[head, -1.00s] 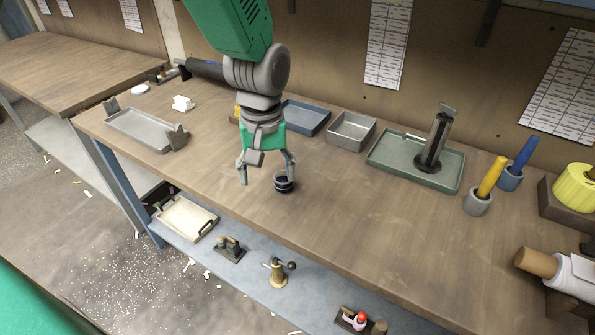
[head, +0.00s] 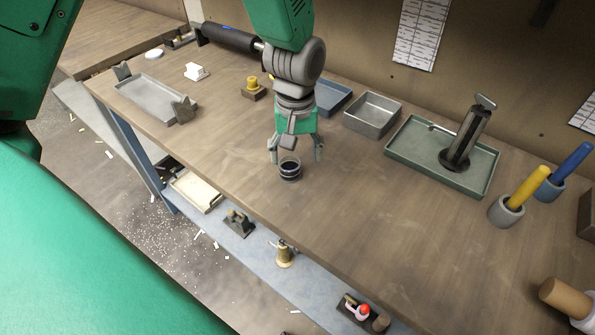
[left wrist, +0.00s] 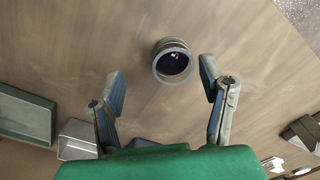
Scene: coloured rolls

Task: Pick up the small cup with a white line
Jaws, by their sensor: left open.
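The small dark cup (head: 290,172) with a pale line around it stands upright on the wooden workbench (head: 370,225), near the front edge. It also shows in the left wrist view (left wrist: 173,66), seen from above, with a dark inside. My left gripper (head: 297,157) is open and empty, pointing down just above and behind the cup. In the left wrist view the cup lies just beyond the spread fingertips (left wrist: 162,85), between their lines and nearer the right finger. My right gripper is not in view.
A green tray (head: 405,153) with a dark upright stand (head: 468,138) is to the right, beside a grey metal bin (head: 372,113) and a blue tray (head: 333,97). Holders with yellow (head: 528,188) and blue (head: 571,160) handles stand far right. The bench around the cup is clear.

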